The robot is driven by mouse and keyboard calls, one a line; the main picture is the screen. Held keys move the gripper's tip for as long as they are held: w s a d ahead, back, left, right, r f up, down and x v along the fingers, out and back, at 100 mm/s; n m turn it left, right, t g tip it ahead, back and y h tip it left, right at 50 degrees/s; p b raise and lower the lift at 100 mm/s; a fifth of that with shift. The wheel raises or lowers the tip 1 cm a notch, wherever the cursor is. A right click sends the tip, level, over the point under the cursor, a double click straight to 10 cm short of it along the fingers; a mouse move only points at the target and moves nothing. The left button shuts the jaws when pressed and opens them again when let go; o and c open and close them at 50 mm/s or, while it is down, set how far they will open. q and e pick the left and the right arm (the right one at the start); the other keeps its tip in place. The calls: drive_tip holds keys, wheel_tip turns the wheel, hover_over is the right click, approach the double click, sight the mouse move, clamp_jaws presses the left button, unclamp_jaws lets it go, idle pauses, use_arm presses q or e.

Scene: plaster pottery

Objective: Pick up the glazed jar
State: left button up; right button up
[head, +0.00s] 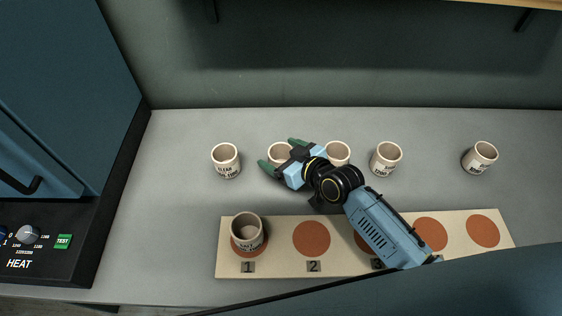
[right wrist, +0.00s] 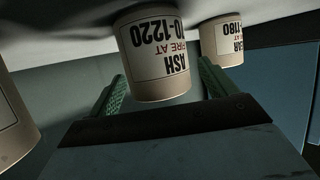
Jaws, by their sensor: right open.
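Several similar pale jars with dark lettering stand upright in a row on the grey counter. I cannot tell from its look which one is the glazed jar. My right gripper (head: 275,153) is open, its green fingers on either side of the second jar from the left (head: 279,152). In the right wrist view this jar (right wrist: 158,60) reads "ASH" and "1220" upside down, between the open fingers (right wrist: 162,88). Whether the fingers touch it is unclear. The leftmost jar (head: 226,160), marked "CLEAR", appears beyond it in the wrist view (right wrist: 224,40). My left gripper is out of view.
A cream board (head: 275,268) with brown round spots lies in front; a larger jar (head: 247,232) stands on spot 1. Other jars stand to the right (head: 338,152), (head: 386,158), (head: 480,158). A blue kiln-like unit (head: 70,110) with a heat panel is at left.

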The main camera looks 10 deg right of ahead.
drive_tip(key=shift+x, duration=1.15)
drive_tip(key=c, duration=1.1)
drive_tip(key=shift+c, duration=0.2)
drive_tip(key=shift+r, duration=0.15)
